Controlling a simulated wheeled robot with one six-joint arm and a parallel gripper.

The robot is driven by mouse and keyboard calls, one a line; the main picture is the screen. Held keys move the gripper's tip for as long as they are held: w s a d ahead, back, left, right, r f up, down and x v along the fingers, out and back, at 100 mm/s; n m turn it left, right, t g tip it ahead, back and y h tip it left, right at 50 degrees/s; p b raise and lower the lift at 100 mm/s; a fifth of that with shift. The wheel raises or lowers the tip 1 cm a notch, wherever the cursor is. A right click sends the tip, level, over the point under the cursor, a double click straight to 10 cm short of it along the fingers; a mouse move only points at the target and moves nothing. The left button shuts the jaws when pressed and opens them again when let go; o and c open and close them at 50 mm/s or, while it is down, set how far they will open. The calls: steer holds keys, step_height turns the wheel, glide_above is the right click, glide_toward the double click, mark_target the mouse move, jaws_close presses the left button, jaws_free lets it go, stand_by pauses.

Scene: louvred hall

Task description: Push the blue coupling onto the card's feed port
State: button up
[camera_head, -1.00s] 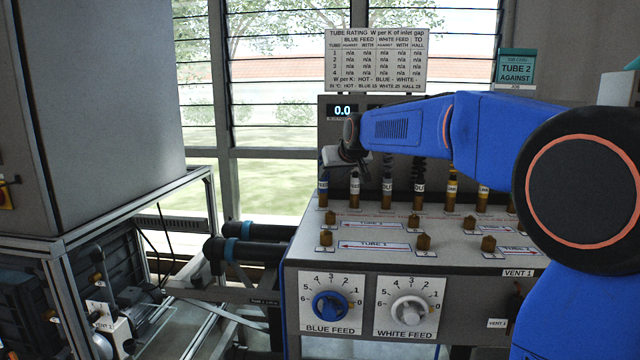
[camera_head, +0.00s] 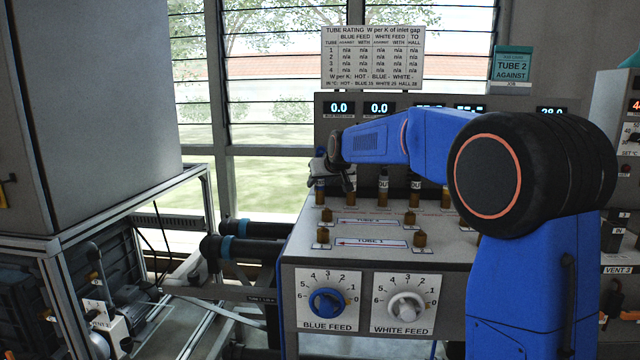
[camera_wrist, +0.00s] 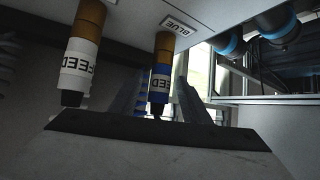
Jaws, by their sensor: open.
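The blue coupling (camera_wrist: 160,86) has a blue band, a white FEED label and a brass end. In the wrist view it stands between the two grey fingers of my gripper (camera_wrist: 162,92), which is open. In the head view my gripper (camera_head: 328,174) is over the panel's back left corner, and the coupling (camera_head: 320,188) shows just below it. The job card (camera_head: 512,66) reads TUBE 2, AGAINST. The strip for tube 2 (camera_head: 367,221) has a brass port at its left end (camera_head: 326,215) and one at its right end (camera_head: 410,217). Both look bare.
A white-labelled FEED coupling (camera_wrist: 80,65) stands beside the blue one. More couplings (camera_head: 383,185) line the panel's back. The tube 1 strip (camera_head: 370,243) and its ports lie nearer. The blue feed dial (camera_head: 327,303) and white feed dial (camera_head: 405,307) are on the front.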

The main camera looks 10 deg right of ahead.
steer(key=shift+w+f, duration=0.15)
stand_by(0.3)
jaws_close()
stand_by(1.2)
